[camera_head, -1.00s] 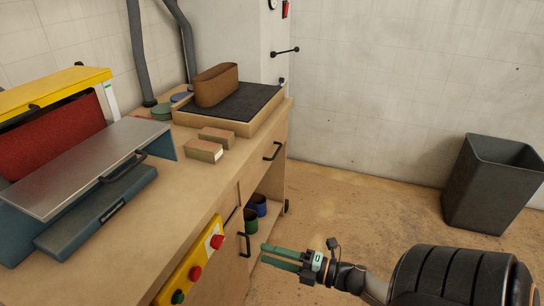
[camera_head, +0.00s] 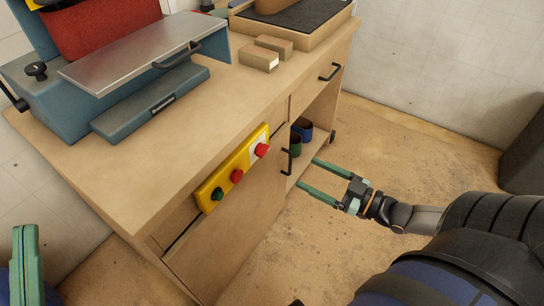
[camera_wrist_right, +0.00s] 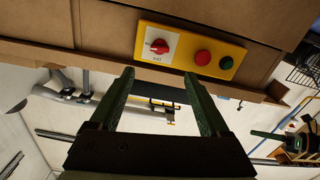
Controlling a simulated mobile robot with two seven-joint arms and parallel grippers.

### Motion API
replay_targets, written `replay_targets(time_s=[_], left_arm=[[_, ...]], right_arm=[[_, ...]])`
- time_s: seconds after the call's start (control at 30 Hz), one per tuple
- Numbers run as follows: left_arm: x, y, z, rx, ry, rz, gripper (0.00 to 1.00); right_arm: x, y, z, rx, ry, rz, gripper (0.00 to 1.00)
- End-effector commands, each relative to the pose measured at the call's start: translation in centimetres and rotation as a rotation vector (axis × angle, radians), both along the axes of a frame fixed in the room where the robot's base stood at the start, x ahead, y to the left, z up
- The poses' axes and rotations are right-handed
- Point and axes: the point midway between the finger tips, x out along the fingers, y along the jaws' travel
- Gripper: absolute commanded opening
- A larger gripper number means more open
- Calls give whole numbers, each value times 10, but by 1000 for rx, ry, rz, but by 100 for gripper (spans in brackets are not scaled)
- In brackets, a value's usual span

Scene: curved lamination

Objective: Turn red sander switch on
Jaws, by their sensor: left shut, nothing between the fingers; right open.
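A yellow control panel (camera_head: 216,181) is fixed to the front of the wooden bench. It carries a red rotary switch (camera_head: 262,150) on a white plate, a red button (camera_head: 237,176) and a green button (camera_head: 217,194). In the right wrist view the red switch (camera_wrist_right: 159,46) is up ahead, just beyond the fingertips. My right gripper (camera_head: 314,175) is open and empty, to the right of the panel and apart from it; its green fingers (camera_wrist_right: 160,72) show in the wrist view. My left gripper (camera_head: 25,229) is shut and empty at the lower left edge.
The sander (camera_head: 105,45) with a red belt and metal table stands on the wooden bench (camera_head: 150,150). Wooden blocks (camera_head: 265,52) lie on top. Black handles (camera_head: 286,161) stick out of the bench front. The floor (camera_head: 390,150) to the right is clear.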

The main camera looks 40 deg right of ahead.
Motion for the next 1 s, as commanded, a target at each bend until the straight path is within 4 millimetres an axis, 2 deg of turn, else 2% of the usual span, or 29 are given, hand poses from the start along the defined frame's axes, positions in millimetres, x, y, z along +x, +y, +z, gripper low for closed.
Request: replay_targets(time_s=[0.23, 0.4, 0.7, 1.0], left_arm=[[-14, -3, 21, 3, -112, -21, 0], [-37, -6, 47, 6, -262, -52, 0], [-42, -8, 31, -14, -277, -78, 0], [-42, -9, 17, -28, -265, -92, 0]], right_arm=[[10, 4, -2, 17, 10, -2, 80], [25, 10, -2, 16, 6, -2, 80], [71, 29, -2, 16, 4, -3, 80], [105, 43, -2, 15, 7, -4, 80]])
